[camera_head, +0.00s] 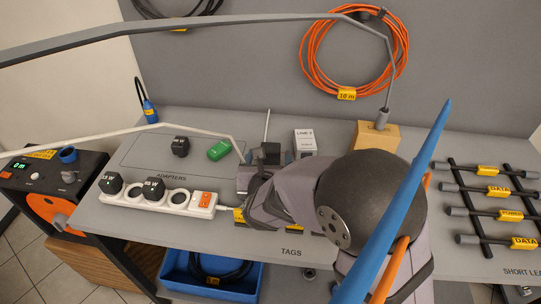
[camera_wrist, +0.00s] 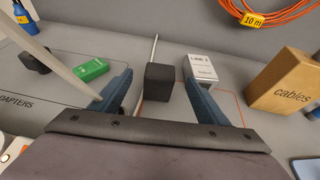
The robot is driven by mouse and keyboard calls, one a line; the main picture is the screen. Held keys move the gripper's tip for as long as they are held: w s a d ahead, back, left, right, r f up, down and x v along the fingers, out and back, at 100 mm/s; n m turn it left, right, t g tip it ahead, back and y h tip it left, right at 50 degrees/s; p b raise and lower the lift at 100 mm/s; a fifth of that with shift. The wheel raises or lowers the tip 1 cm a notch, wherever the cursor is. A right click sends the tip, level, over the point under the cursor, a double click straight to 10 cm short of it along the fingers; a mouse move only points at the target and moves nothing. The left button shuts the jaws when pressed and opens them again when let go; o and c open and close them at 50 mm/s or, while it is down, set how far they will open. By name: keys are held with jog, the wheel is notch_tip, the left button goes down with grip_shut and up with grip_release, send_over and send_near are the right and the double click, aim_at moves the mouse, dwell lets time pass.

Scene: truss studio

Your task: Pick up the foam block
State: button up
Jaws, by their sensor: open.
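The foam block appears to be the small dark grey block (camera_wrist: 158,80) standing upright on the bench in the wrist view. It also shows in the head view (camera_head: 269,151), partly hidden by my gripper. My gripper (camera_wrist: 160,77) is open, with one blue finger to the left of the block and one to the right. The block shows in the gap between the fingertips, with space visible on both sides. I cannot tell whether the fingers reach down around it or stop short of it.
A white labelled box (camera_wrist: 202,70) stands close right of the block, near the right finger. A green adapter (camera_wrist: 91,70) lies to the left. A thin rod (camera_wrist: 153,48) stands behind the block. A wooden cables box (camera_wrist: 283,82) is farther right. A power strip (camera_head: 180,199) lies front left.

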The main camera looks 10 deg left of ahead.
aim_at(270, 149)
jog(key=shift+p+x, duration=0.75)
jog(key=shift+x, duration=1.7)
jog(key=shift+s+f, duration=0.1)
jog(key=shift+f, duration=0.05)
jog(key=c, duration=1.1)
